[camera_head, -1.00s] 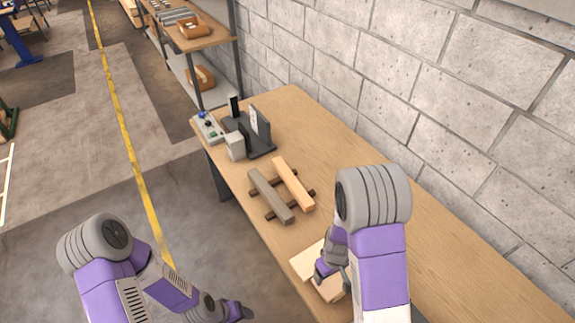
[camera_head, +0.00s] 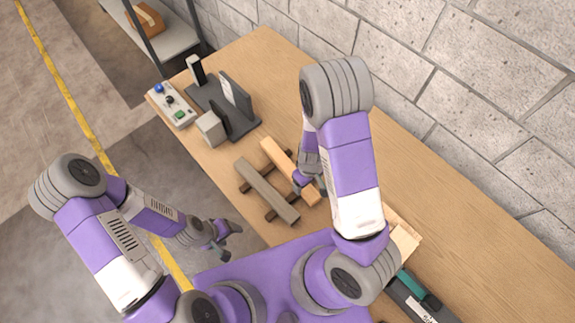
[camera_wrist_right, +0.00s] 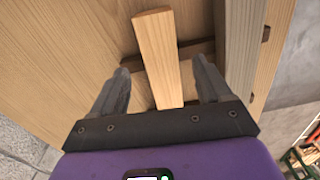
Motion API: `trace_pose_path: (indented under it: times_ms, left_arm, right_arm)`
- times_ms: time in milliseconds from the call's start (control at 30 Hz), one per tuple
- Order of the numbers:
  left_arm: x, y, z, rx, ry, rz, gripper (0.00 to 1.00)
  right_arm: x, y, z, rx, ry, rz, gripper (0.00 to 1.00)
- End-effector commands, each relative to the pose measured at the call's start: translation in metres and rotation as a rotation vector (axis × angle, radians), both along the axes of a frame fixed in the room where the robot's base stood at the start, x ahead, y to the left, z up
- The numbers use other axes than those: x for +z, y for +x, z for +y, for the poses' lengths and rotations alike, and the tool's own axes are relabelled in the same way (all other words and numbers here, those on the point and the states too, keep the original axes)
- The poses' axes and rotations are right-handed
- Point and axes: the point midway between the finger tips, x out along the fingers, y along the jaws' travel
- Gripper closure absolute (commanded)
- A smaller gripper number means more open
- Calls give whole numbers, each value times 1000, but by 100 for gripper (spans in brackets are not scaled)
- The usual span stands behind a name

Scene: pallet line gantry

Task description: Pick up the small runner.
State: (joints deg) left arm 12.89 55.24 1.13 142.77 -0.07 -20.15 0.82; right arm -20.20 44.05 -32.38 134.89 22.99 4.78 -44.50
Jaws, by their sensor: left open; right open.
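Two runners lie side by side across dark cross bars on the bench: a light wooden runner (camera_head: 276,153) and a thicker-looking grey runner (camera_head: 266,190). The light one looks like the small runner; in the right wrist view this light runner (camera_wrist_right: 156,50) lies between my open right fingers, with a gap on each side. My right gripper (camera_wrist_right: 163,80) is over it and hides part of it in the head view. The grey runner (camera_wrist_right: 239,50) stands just outside the right-hand finger. My left gripper (camera_head: 226,240) is open and empty, off the bench's front edge.
A control box (camera_head: 171,104) with buttons and a dark stand (camera_head: 232,105) are at the bench's far end. Light wood pieces (camera_head: 403,240) and a green-handled tool (camera_head: 418,287) lie at the near right. A block wall (camera_head: 480,100) runs along the back.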

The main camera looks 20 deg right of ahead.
Motion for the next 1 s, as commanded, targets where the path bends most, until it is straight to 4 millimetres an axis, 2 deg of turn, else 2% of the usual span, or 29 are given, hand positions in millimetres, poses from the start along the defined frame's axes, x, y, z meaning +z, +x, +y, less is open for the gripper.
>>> trace_pose_path:
  times_ms: [300, 400, 633, 1000]
  left_arm:
    - [-15, 1, 0, 0, 0, -1, 35]
    - [-16, 1, 0, 0, 0, -1, 35]
    - [-16, 1, 0, 0, 0, -1, 35]
    - [-16, 1, 0, 0, 0, -1, 35]
  right_arm:
    - [-46, -8, -1, -2, 0, 2, 22]
    - [-52, -8, -1, 0, 0, 1, 22]
    - [-51, -7, 0, 1, 0, -1, 22]
    - [-51, -7, 0, 0, 0, -1, 79]
